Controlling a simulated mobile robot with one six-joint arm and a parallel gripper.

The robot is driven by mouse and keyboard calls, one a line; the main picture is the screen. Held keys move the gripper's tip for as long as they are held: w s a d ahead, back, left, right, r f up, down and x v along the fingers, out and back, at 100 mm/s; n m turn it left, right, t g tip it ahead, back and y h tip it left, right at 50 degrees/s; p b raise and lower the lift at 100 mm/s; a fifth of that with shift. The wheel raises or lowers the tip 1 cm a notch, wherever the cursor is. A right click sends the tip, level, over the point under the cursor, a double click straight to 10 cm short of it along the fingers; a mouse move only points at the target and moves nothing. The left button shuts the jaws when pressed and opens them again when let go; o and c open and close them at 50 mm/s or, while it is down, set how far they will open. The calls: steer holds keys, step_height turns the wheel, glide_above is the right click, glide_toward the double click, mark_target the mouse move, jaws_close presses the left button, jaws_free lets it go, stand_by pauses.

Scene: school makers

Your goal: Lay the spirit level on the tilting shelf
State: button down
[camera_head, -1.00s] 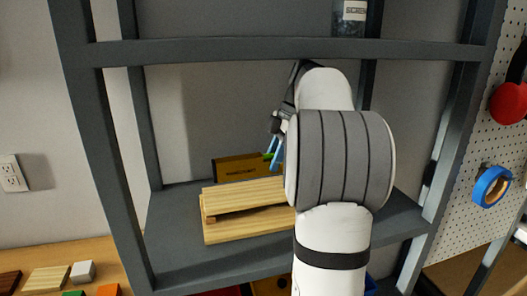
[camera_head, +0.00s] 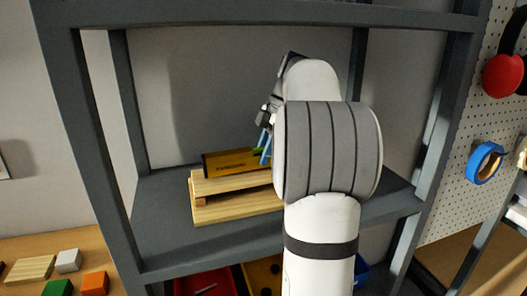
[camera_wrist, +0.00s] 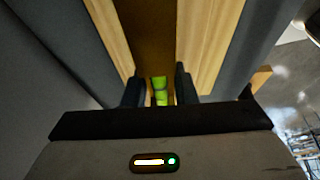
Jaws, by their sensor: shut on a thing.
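The spirit level (camera_head: 226,162) is a long yellow-brown bar with a green vial. My gripper (camera_head: 264,150) is shut on it near its right end in the head view. In the wrist view the level (camera_wrist: 147,35) runs between the jaws of my gripper (camera_wrist: 157,90), with its green vial between the fingertips. The tilting shelf (camera_head: 230,188) is a pale wooden board above a wooden base. The level lies over the board's top, with wood showing on both sides of it in the wrist view. I cannot tell whether it touches. My arm hides the shelf's right end.
The tilting shelf stands on a grey rack shelf (camera_head: 160,232) between grey posts, under an upper beam (camera_head: 250,22). Coloured blocks lie on a wooden table at the lower left. Blue tape (camera_head: 474,164) hangs on a pegboard at the right. A red bin (camera_head: 207,284) sits below.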

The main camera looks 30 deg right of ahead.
steer(key=shift+f, duration=0.35)
stand_by(0.3)
steer(key=c, duration=1.1)
jaws_free()
steer(key=p+v, duration=0.1)
steer(key=v, duration=0.4)
steer(key=shift+r, duration=0.1)
steer(key=s+d, duration=0.1)
steer(key=d, duration=0.2)
steer(key=d+p, duration=0.1)
steer(key=d, duration=0.3)
steer(key=s+d, duration=0.1)
steer(key=d, duration=0.2)
steer(key=shift+s+d+p, duration=0.25)
steer(key=shift+s+p, duration=0.1)
steer(key=shift+s, duration=0.05)
steer(key=shift+s+d, duration=0.15)
steer(key=shift+d, duration=0.5)
